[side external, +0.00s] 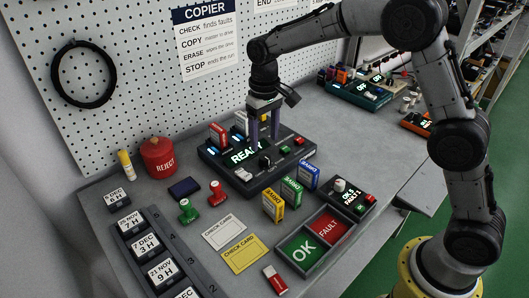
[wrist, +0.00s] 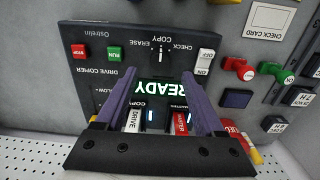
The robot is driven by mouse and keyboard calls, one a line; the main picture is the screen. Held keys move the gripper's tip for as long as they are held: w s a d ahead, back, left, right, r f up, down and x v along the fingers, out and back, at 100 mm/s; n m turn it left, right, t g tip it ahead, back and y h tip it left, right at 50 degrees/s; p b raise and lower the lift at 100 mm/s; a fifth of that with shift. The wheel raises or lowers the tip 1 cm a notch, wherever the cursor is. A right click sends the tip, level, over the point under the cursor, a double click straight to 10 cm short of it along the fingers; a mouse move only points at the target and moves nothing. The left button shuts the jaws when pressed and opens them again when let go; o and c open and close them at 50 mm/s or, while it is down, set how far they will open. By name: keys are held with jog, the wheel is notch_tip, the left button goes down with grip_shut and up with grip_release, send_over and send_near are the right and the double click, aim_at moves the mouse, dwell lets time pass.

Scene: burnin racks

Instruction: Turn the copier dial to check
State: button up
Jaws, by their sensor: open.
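The drive copier (side external: 283,164) is a dark box on the bench with a lit READY display (side external: 246,155). Its dial (side external: 265,161) is a small black knob. In the wrist view the dial (wrist: 162,52) sits among the printed words COPY, CHECK and ERASE, all upside down. Its white mark appears to line up with COPY. My gripper (side external: 264,137) is open and empty above the copier, fingers pointing down. In the wrist view my gripper's fingertips (wrist: 162,78) lie either side of the READY display, short of the dial and apart from it.
A red drive (wrist: 180,123) and a white drive (wrist: 132,120) stand in the copier's slots by my fingers. Beside the dial are an ON/OFF switch (wrist: 205,62), a green RUN button (wrist: 114,53) and a red STOP button (wrist: 78,51). Blue, green and yellow drives stand nearby.

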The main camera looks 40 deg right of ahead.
aim_at(265, 156)
notch_tip(265, 156, down, 6)
jog(key=shift+r, duration=0.15)
jog(key=shift+c, duration=0.2)
grip_shut()
